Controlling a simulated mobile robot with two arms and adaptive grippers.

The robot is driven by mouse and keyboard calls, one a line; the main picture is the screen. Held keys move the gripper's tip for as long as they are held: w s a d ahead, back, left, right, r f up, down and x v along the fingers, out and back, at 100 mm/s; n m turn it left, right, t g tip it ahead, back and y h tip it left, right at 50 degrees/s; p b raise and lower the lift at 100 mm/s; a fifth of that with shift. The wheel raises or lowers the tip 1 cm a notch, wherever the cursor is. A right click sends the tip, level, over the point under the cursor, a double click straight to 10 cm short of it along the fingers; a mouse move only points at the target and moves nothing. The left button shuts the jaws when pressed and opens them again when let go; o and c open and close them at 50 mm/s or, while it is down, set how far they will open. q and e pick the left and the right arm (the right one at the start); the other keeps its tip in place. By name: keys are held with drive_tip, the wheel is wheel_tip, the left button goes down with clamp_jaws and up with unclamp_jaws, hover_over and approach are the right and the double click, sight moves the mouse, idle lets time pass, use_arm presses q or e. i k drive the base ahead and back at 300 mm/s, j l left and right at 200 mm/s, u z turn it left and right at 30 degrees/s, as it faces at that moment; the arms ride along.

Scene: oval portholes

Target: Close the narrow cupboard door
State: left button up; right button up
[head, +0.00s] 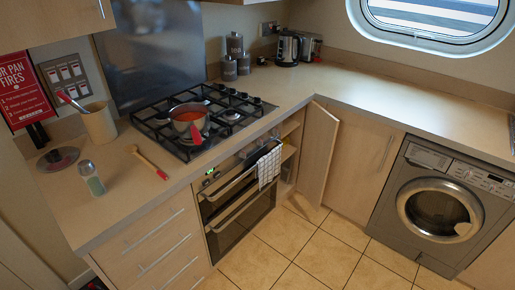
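The narrow cupboard door (318,150) is a pale wood panel in the head view, right of the oven. It stands open, swung out from the counter front near the inner corner. The narrow cupboard (290,152) shows its open front and shelves between the oven and the door. No handle shows on the face of the door that I see. Neither of my grippers can be made out in this view.
The oven (238,205) with a checked towel (269,166) on its handle is left of the cupboard. A closed cupboard (360,160) and a washing machine (440,207) are to the right. The tiled floor (320,255) before them is clear. A pan (187,116) sits on the hob.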

sight(321, 128)
drive_tip(key=i+l+u, duration=0.15)
drive_tip(key=l, duration=0.55)
drive_tip(key=l+u, duration=0.15)
drive_tip(key=l, duration=0.55)
drive_tip(key=l+u, duration=0.1)
drive_tip(key=l, duration=0.6)
drive_tip(key=l+u, duration=0.15)
drive_tip(key=l, duration=0.6)
drive_tip(key=l+u, duration=0.15)
drive_tip(key=l, duration=0.55)
drive_tip(key=k+l+u, duration=0.15)
drive_tip(key=l, duration=0.55)
drive_tip(key=k+l+u, duration=0.15)
drive_tip(key=l, duration=0.55)
drive_tip(key=k+l+u, duration=0.1)
drive_tip(key=l, duration=0.6)
